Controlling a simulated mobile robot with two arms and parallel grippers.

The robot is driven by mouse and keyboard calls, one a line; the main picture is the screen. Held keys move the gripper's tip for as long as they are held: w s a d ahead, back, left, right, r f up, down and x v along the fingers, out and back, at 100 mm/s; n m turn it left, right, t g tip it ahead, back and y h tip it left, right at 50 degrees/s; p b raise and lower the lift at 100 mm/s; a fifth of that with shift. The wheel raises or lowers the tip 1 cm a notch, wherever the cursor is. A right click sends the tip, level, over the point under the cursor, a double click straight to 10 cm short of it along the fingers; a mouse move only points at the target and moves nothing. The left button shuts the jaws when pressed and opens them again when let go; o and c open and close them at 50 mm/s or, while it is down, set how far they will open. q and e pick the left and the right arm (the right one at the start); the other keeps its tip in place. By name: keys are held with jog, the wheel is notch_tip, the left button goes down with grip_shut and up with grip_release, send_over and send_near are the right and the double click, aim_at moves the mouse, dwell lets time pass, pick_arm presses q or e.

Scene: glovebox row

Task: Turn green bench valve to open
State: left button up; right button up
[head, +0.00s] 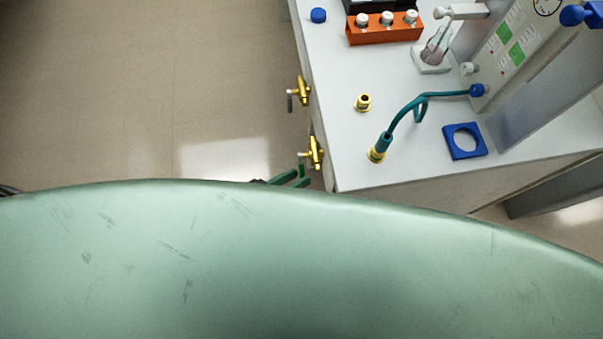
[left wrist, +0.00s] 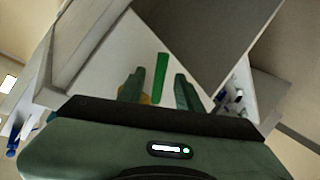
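The green bench valve is a brass fitting (head: 316,152) on the left side of the white bench, near its front corner. Its green handle (head: 302,171) shows just above the tips of my left gripper (head: 298,178). In the left wrist view the green handle (left wrist: 161,78) stands lengthwise between the two dark green fingers of my left gripper (left wrist: 159,76). The fingers are apart, with a gap on each side of the handle. A little brass shows behind the left finger. My right gripper is in neither view.
A second brass valve (head: 302,90) with a grey handle sits farther along the same bench side. On the bench top (head: 345,110) are a brass port (head: 363,102), a teal hose (head: 400,111), a blue square ring (head: 463,142) and an orange rack (head: 384,34). Open floor lies left.

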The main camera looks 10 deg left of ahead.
pick_arm(q)
jog(key=v, duration=0.5)
